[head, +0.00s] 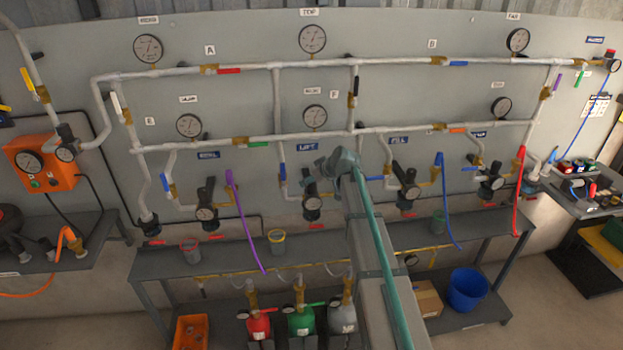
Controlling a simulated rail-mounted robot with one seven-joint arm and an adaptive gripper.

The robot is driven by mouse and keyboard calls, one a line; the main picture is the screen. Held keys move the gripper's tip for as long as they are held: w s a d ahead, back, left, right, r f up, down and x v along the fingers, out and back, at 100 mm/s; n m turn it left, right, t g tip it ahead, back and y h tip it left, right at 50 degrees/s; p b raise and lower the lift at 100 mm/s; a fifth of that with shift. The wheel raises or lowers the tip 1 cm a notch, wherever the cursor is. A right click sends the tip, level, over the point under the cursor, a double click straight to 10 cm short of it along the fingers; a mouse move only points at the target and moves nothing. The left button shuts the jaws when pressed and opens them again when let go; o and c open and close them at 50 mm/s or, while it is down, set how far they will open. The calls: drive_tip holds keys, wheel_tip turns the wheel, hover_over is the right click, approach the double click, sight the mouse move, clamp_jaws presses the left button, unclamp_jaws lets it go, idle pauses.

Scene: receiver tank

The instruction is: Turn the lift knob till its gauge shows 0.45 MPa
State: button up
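The blue LIFT label (307,147) is on the grey panel left of centre. Below it hangs the lift regulator, with a small round gauge (312,203) on its front. Its dark knob (309,187) shows just above the gauge, partly crowded by my arm's end. The gauge's needle and figures are too small to read. My gripper (322,171) is at the end of my arm, up and right of the lift gauge. Its fingers are hard to make out, and I cannot tell whether it touches the knob or whether it is open.
Similar regulators stand left (206,213) and right (412,192) along the panel, with pipes and larger gauges above. A purple hose (245,220) and a blue hose (445,200) hang nearby. A shelf bench (190,262) runs below, with cups on it.

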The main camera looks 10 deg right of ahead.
drive_tip(key=shift+w+f, duration=0.15)
drive_tip(key=c, duration=1.1)
drive_tip(key=shift+c, duration=0.2)
drive_tip(key=shift+a+m, duration=0.1)
drive_tip(key=shift+m, duration=0.2)
